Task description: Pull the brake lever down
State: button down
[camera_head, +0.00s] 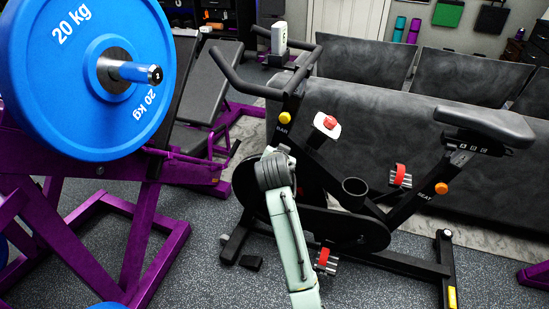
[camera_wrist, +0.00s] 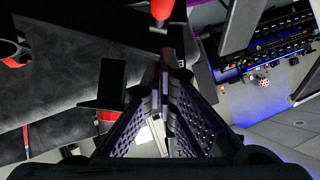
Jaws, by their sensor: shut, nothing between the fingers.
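The exercise bike (camera_head: 345,205) stands in the middle of the head view. Its brake lever (camera_head: 330,122) has a red knob over a white plate on the sloping frame, between handlebar and saddle. My arm reaches up from the bottom of that view, its end left of and below the lever; the fingers are hard to make out there. In the wrist view my gripper (camera_wrist: 167,62) has its dark perforated fingers together at the tips, empty. A red rounded piece (camera_wrist: 161,10) shows just beyond the tips, apparently the lever knob; I cannot tell whether they touch.
A purple rack with a blue 20 kg plate (camera_head: 85,80) stands close on the left. Dark padded panels (camera_head: 460,75) stand behind.

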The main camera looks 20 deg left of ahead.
jog(key=s+f+b+v, duration=0.1)
jog(key=b+v, duration=0.1)
jog(key=v, duration=0.8)
jog(key=shift+a+f, duration=0.15)
jog(key=shift+a, duration=0.2)
jog(key=shift+w, duration=0.1)
